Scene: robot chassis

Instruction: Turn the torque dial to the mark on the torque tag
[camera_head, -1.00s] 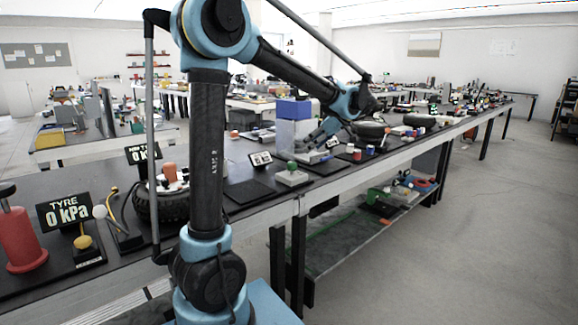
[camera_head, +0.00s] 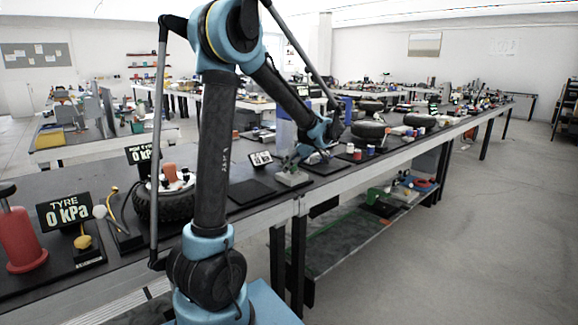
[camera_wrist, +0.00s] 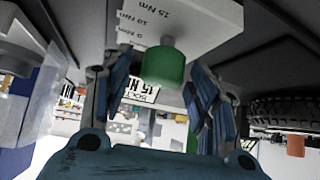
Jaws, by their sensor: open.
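The green torque dial (camera_wrist: 163,64) sticks out of a white block (camera_wrist: 192,18) in the wrist view. The block carries printed Nm marks, 15 Nm among them. In the head view the dial (camera_head: 290,164) and its block (camera_head: 292,178) sit on the bench edge. My gripper (camera_wrist: 158,72) is open, one finger on each side of the dial; gaps show at both sides and contact cannot be told. In the head view my gripper (camera_head: 303,156) is beside the dial and partly covers it. The torque tag (camera_wrist: 138,91) is behind the dial, partly hidden; it appears inverted and seems to read 15.
A small sign (camera_head: 261,158) stands left of the dial block. The aisle at right is clear.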

